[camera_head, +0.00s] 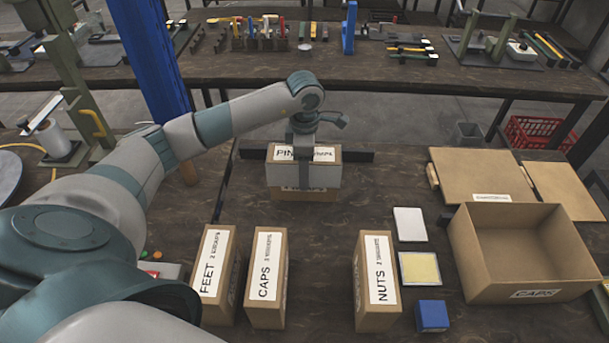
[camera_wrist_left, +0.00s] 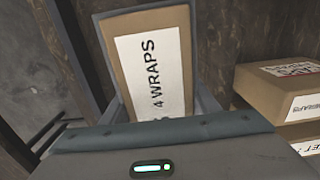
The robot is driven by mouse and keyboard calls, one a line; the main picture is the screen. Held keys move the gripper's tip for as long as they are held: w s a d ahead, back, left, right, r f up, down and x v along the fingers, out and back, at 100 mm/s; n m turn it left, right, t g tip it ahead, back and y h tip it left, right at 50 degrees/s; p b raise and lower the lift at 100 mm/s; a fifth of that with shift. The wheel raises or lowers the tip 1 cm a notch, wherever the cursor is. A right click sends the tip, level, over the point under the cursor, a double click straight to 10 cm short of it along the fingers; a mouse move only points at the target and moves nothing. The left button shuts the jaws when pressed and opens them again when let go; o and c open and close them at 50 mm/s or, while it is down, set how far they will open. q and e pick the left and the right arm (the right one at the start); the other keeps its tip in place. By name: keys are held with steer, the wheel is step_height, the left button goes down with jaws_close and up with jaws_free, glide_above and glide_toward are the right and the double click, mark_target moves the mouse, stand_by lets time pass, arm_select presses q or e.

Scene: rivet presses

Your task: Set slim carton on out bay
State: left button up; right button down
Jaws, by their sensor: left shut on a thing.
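My left gripper (camera_head: 304,158) is shut on a brown carton (camera_head: 274,152) with a white label beginning "PIN". In the left wrist view the held carton (camera_wrist_left: 124,60) shows a label reading "4 WRAPS" and sits between the two fingers. In the head view it is at the middle of the near table, in front of a dark low bar (camera_head: 358,156). A brown strip with a label shows just below it; I cannot tell whether the carton touches what is under it. The out bay is not clearly marked. My right gripper is not in view.
Cartons labelled FEET (camera_head: 213,265), CAPS (camera_head: 266,270) and NUTS (camera_head: 377,275) stand nearer. An open box (camera_head: 520,292) is at right, beside flat cardboard (camera_head: 480,172). A blue block (camera_head: 432,316) is near the front. Bare table lies between CAPS and NUTS.

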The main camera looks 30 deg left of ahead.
arm_select(q)
steer(key=shift+w+a+f, duration=0.15)
steer(key=shift+w+a, duration=0.05)
steer(key=shift+w, duration=0.1)
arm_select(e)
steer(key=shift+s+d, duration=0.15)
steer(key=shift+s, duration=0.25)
arm_select(q)
steer(key=shift+f+p, duration=0.5)
steer(key=shift+f, duration=0.15)
steer(key=shift+f+p, duration=0.35)
steer(key=shift+f, duration=0.95)
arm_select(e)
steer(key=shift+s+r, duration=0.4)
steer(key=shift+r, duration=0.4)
arm_select(q)
steer(key=shift+f, duration=0.15)
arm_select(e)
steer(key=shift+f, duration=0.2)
arm_select(q)
steer(key=o, duration=1.7)
steer(key=shift+s, duration=0.1)
steer(key=shift+o, duration=0.2)
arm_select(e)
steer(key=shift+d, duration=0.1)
